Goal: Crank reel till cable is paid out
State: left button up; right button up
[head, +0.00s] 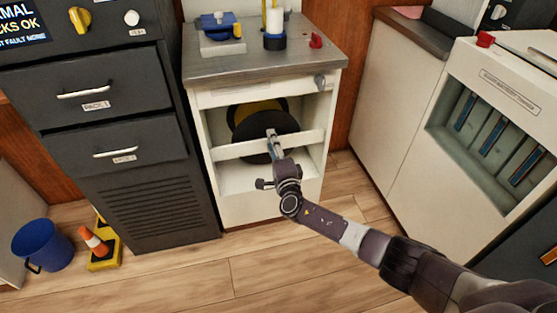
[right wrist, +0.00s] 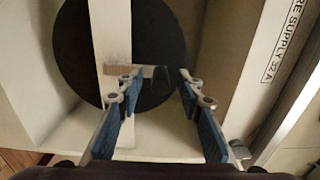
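The reel (head: 284,121) is a black disc with a yellow band, probably cable, showing behind its upper left edge. My right gripper (head: 270,134) reaches in front of the disc at the crossbar. In the right wrist view my gripper (right wrist: 158,76) has its blue-padded fingers apart. A short pale bar with a dark end (right wrist: 147,72), perhaps the crank, shows between the fingertips, before the black disc (right wrist: 70,50). I cannot tell whether it touches a finger. My left gripper is not in view.
The cabinet top (head: 205,72) holds a blue device (head: 217,25), a cable stand and a red knob (head: 316,40). A dark drawer unit (head: 110,95) stands left, a white battery charger (head: 505,75) right. A blue bucket (head: 42,245) and orange cone (head: 92,241) are on the floor.

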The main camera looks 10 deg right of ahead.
jog(key=s, duration=1)
jog(key=shift+d, duration=0.15)
jog(key=shift+s, duration=0.1)
